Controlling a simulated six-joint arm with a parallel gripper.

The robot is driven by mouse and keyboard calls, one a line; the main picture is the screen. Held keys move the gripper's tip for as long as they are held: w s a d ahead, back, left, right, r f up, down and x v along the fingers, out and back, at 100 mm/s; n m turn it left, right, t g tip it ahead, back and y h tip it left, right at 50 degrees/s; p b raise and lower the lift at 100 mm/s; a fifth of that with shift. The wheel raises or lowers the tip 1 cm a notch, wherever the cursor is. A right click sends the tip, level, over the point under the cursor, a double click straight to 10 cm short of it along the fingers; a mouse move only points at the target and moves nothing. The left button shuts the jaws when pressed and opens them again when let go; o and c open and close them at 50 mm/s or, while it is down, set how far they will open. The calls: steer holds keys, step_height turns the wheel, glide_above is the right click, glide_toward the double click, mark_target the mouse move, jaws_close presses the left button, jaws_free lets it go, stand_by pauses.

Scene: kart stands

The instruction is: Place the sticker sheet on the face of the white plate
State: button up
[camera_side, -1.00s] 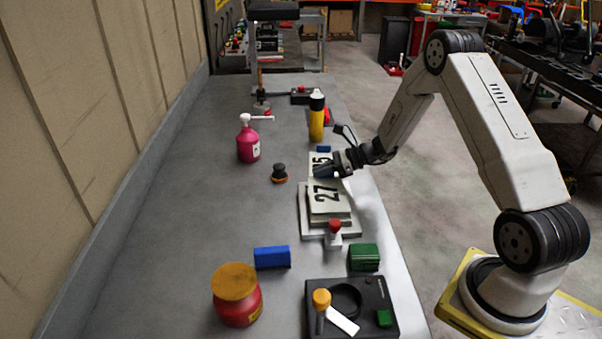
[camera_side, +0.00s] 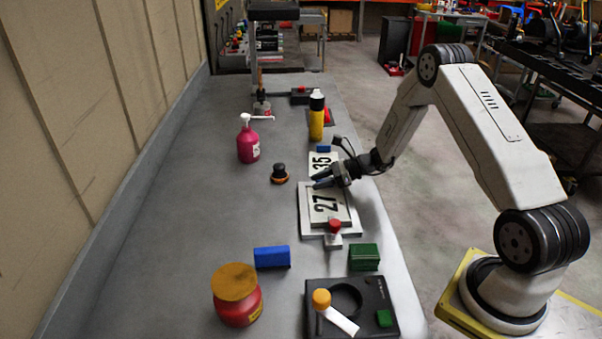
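The sticker sheet (camera_side: 327,208) is pale with a black "27". It lies flat over the white plate (camera_side: 344,218), whose face it mostly hides; the plate rests on a light grey stand (camera_side: 304,224). My gripper (camera_side: 317,182) is at the sheet's far edge, just above it. Its two dark fingers look parted, with nothing clearly between them. The fingers and wrist hide part of the far edge, so I cannot tell whether they touch the sheet.
A red-knobbed clamp (camera_side: 334,228) stands at the near edge of the stand. Another pale sheet marked "35" (camera_side: 321,162) lies behind. A yellow bottle (camera_side: 316,120), black-and-orange puck (camera_side: 280,173), blue block (camera_side: 272,257) and green block (camera_side: 364,257) stand around.

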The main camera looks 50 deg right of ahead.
steer(key=shift+r, duration=0.2)
steer(key=v, duration=1.2)
steer(key=shift+f, duration=0.15)
stand_by(0.5)
steer(key=shift+a+n, duration=0.3)
steer(key=shift+a, duration=0.25)
steer(key=a+n+g, duration=0.1)
steer(key=a, duration=0.1)
steer(key=s+a+n+g, duration=0.1)
steer(key=a+n+g, duration=0.1)
steer(key=a, duration=0.1)
steer(key=shift+s+a+r+n+g, duration=0.15)
steer(key=shift+a+r+n+g, duration=0.15)
steer(key=shift+r+g, duration=0.1)
steer(key=s+a+n+g, duration=0.1)
steer(key=a+n, duration=0.1)
steer(key=s+a+n+g+h, duration=0.1)
steer(key=a+n, duration=0.1)
steer(key=s+a+n+g+h, duration=0.1)
steer(key=a, duration=0.1)
steer(key=shift+s+a+r+n+g, duration=0.3)
steer(key=shift+s+r+n+g, duration=0.1)
steer(key=s+a+r+n+h, duration=0.4)
steer(key=s+a+n+h, duration=0.3)
steer(key=n, duration=1)
steer(key=shift+s+a+r+t, duration=0.2)
steer(key=shift+s+a+t, duration=0.15)
steer(key=shift+a, duration=0.5)
